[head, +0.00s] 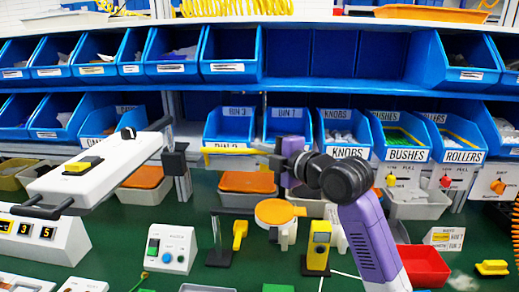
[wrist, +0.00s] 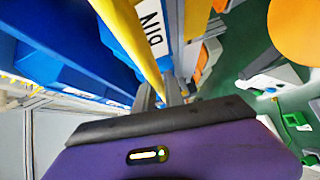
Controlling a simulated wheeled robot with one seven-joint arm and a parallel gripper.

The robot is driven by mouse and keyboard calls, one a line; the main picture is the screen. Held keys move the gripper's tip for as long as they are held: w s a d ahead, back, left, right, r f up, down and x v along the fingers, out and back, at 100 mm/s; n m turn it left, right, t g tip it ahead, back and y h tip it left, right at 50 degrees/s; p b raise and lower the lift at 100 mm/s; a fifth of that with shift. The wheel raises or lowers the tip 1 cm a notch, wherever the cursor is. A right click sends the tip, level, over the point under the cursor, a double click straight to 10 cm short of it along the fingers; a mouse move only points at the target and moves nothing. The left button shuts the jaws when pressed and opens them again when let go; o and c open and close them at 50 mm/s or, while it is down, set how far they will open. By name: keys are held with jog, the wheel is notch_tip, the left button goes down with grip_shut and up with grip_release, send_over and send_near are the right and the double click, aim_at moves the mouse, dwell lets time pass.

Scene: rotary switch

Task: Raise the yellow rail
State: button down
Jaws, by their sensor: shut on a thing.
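The yellow rail (head: 228,150) is a thin, nearly level bar in front of the lower row of blue bins in the head view. Its left part is bare, and its right end runs to my gripper (head: 272,149). In the wrist view the rail (wrist: 138,42) slants from the top down to the fingers of my gripper (wrist: 160,94). The fingers are shut on it. The exact contact is partly hidden by my gripper body and by the small scale.
Blue bins (head: 403,141) stand close behind the rail. A dark block on a post (head: 174,162) stands just left of it. Below are an orange round disc (head: 277,211), a yellow upright device (head: 318,245) and a white control box (head: 172,247) on the green bench.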

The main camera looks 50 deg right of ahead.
jog(key=shift+w+d+m, duration=0.15)
jog(key=shift+d+m, duration=0.05)
jog(key=shift+m, duration=0.1)
jog(key=c, duration=1.4)
grip_release()
jog(key=shift+c, duration=0.2)
jog(key=s+r+b, duration=0.1)
jog(key=s, duration=0.6)
jog(key=shift+s+a+r, duration=0.2)
jog(key=shift+s+a, duration=0.15)
jog(key=shift+a, duration=0.1)
